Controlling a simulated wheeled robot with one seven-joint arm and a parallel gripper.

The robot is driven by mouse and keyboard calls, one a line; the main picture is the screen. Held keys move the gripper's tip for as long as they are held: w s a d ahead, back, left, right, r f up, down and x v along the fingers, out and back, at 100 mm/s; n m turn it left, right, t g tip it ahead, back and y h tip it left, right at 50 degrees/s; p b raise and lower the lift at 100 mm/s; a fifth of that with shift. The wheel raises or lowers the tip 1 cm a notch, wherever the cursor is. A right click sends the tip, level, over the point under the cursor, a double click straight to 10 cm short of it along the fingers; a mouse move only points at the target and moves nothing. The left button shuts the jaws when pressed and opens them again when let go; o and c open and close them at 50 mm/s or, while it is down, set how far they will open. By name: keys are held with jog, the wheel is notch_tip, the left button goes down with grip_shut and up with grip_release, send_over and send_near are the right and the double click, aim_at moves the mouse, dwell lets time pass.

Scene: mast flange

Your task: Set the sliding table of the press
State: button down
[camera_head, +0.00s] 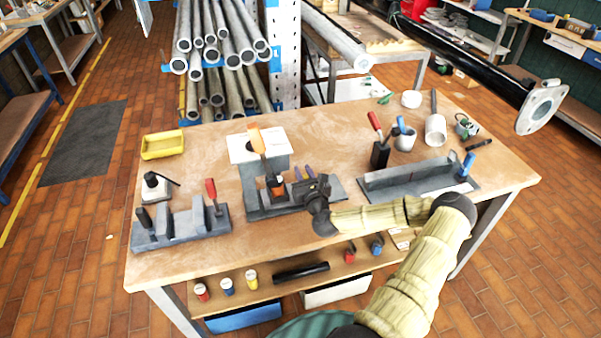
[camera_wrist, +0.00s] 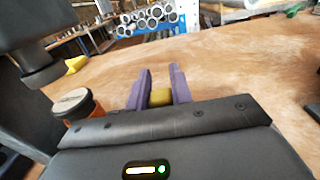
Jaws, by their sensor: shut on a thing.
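The press (camera_head: 262,172) stands near the middle of the workbench, with a white top, an orange lever and a dark grey base. An orange part with a dark cap (camera_head: 275,184) sits under its head; it also shows at the left in the wrist view (camera_wrist: 75,104). My gripper (camera_head: 303,172) is just right of the press head, low over the base. Its purple fingers show in the wrist view (camera_wrist: 160,88), shut on a small olive-yellow block (camera_wrist: 160,98). I cannot tell how this block joins the sliding table, which my gripper mostly hides.
A grey fixture with a red handle (camera_head: 180,226) stands at the left. A long grey fixture (camera_head: 415,180) stands at the right. A yellow tray (camera_head: 162,144) lies at the back left. Cups and tools crowd the back right. Bare wood lies in front of the press.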

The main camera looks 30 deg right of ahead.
jog(key=shift+a, duration=0.2)
jog(key=c, duration=1.2)
grip_release()
jog(key=shift+a, duration=0.15)
jog(key=shift+c, duration=0.2)
jog(key=shift+s, duration=0.1)
